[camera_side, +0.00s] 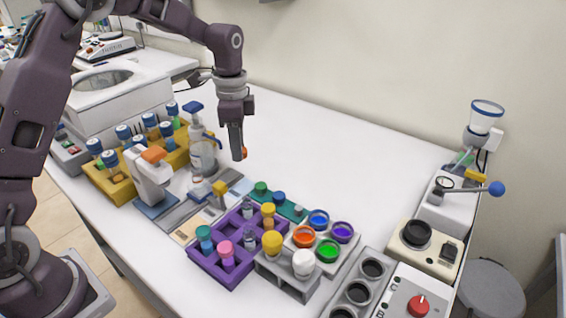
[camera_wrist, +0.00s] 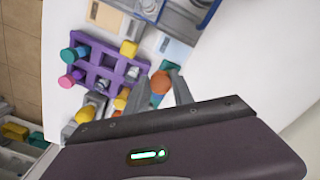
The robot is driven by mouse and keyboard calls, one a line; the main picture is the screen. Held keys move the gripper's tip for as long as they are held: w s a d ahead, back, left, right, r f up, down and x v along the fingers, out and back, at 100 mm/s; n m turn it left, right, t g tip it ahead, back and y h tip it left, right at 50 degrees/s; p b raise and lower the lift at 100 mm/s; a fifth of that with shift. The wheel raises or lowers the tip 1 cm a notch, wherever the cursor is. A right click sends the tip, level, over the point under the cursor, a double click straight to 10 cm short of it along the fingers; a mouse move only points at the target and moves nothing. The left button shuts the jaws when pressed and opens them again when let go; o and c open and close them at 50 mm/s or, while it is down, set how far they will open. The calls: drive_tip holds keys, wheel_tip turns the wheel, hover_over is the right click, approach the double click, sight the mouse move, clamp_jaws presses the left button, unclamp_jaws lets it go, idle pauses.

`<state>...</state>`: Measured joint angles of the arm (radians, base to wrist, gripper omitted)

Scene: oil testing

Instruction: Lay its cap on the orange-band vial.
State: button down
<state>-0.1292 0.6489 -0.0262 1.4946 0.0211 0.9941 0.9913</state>
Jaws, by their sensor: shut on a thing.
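My gripper (camera_side: 238,146) points down above the table, behind the purple rack. It is shut on a small round orange cap (camera_side: 244,153); the wrist view shows this cap (camera_wrist: 160,82) between the two fingertips. The purple rack (camera_side: 232,279) stands below and in front of the gripper, apart from the cap. It holds vials with teal (camera_side: 204,232), pink (camera_side: 225,248) and yellow (camera_side: 268,209) caps. It also holds clear vials that look uncapped, one at the back (camera_side: 247,208) and one nearer the middle (camera_side: 250,243). Their bands are too small to tell, so I cannot pick out the orange-band vial.
A pump bottle (camera_side: 202,155) stands left of the gripper. A teal strip (camera_side: 297,212) with green and blue caps lies behind the purple rack. Colored dishes (camera_side: 318,219) and a grey holder (camera_side: 295,285) stand to its right. The table behind is clear.

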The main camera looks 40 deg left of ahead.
sight(193, 171)
drive_tip(key=s+a+n, duration=0.1)
drive_tip(key=s+a, duration=0.1)
drive_tip(key=a, duration=0.1)
drive_tip(key=s+a, duration=0.2)
drive_tip(key=a, duration=0.1)
drive_tip(key=s+a+r+n, duration=0.1)
drive_tip(key=s+a, duration=0.2)
drive_tip(key=shift+r+n, duration=0.1)
drive_tip(key=shift+n, duration=0.2)
drive_tip(key=shift+s+a+f, duration=0.1)
drive_tip(key=shift+a+f, duration=0.05)
drive_tip(key=shift+f, duration=2.35)
drive_tip(key=shift+f, duration=0.6)
drive_tip(key=c, duration=0.7)
unclamp_jaws()
drive_tip(key=shift+r, duration=0.1)
